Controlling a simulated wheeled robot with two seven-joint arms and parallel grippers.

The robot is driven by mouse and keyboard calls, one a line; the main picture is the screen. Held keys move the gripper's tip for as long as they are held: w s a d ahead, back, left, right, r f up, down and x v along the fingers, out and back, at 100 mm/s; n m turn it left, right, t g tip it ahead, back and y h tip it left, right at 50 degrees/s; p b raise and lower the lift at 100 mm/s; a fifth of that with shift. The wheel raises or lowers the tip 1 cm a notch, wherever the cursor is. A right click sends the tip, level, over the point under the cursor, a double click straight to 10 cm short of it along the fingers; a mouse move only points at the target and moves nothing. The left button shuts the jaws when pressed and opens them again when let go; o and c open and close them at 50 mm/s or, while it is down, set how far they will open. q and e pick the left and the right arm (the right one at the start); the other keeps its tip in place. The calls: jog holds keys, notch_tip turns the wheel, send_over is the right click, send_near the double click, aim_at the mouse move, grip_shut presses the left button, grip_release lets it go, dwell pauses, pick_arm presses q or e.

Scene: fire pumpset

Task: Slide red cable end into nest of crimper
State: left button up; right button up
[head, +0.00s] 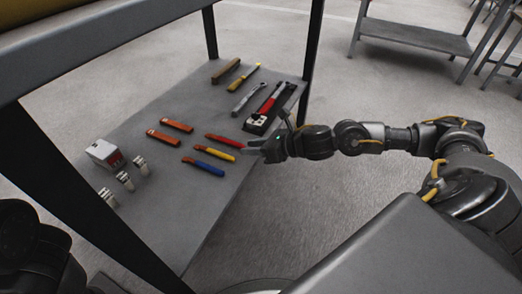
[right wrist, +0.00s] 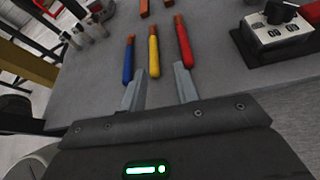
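The red cable (head: 225,141) lies on the grey shelf with its copper-coloured end pointing left; it also shows in the right wrist view (right wrist: 184,45). The yellow cable (head: 215,154) and blue cable (head: 205,167) lie beside it. The crimper (head: 266,107), with a red handle and a pale block, rests near the shelf's right edge; its block shows in the right wrist view (right wrist: 276,32). My right gripper (head: 247,149) is open and empty, close to the cables' near ends. In the right wrist view its fingers (right wrist: 160,87) point toward the yellow cable. My left gripper is out of view.
Two orange-brown pieces (head: 176,125) lie left of the cables. A wrench (head: 249,96) and screwdriver (head: 244,79) lie farther back. Dark table legs (head: 312,50) flank the shelf.

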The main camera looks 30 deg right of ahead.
aim_at(242, 145)
jog(key=shift+n+h, duration=0.6)
jog(key=shift+h, duration=0.2)
jog(key=shift+w+d+f+b, duration=0.1)
jog(key=shift+w+f+b, duration=0.1)
jog(key=shift+w+f, duration=0.65)
jog(key=shift+w+a+f+b, duration=0.1)
jog(key=shift+w+f+b, duration=0.15)
jog(key=shift+w+f, duration=0.65)
jog(key=shift+w+d+f+b, duration=0.15)
jog(key=shift+w+f, duration=0.25)
jog(key=shift+w, duration=0.85)
